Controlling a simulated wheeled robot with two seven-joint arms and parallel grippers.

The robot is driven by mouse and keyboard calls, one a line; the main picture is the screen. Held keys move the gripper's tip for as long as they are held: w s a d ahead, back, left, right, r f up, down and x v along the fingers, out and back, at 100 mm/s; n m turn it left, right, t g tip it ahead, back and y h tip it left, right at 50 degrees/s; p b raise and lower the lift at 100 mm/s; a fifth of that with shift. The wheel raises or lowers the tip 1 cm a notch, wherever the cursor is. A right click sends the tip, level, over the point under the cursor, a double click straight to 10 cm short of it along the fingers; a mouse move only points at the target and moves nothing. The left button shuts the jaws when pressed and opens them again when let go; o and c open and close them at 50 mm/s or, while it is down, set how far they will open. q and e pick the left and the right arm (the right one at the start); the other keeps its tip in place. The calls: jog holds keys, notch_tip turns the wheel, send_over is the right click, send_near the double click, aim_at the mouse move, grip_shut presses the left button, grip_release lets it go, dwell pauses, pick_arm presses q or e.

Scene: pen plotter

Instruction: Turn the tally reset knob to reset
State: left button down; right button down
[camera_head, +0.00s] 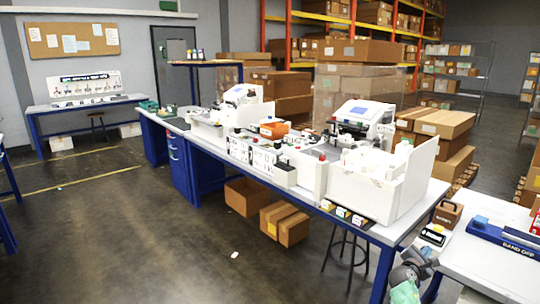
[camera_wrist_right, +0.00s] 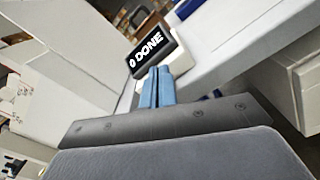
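The tally is a small dark box with a white base; it reads "0 DONE" in the wrist view (camera_wrist_right: 150,50) and stands at the near right end of the long bench in the head view (camera_head: 434,235). My right gripper (camera_head: 424,256) is just in front of it. In the wrist view its two blue fingers (camera_wrist_right: 158,72) lie side by side with no clear gap, their tips overlapping the tally's lower part. I cannot make out the reset knob or whether the fingers touch it. My left gripper is not in view.
The floor at left is mostly clear.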

jog(key=shift+r, duration=0.2)
jog(key=shift+s+p, duration=0.1)
jog(key=shift+p, duration=0.2)
jog(key=p+v, duration=0.2)
jog(key=v, duration=0.4)
jog(key=shift+r, duration=0.1)
jog(key=shift+d, duration=0.1)
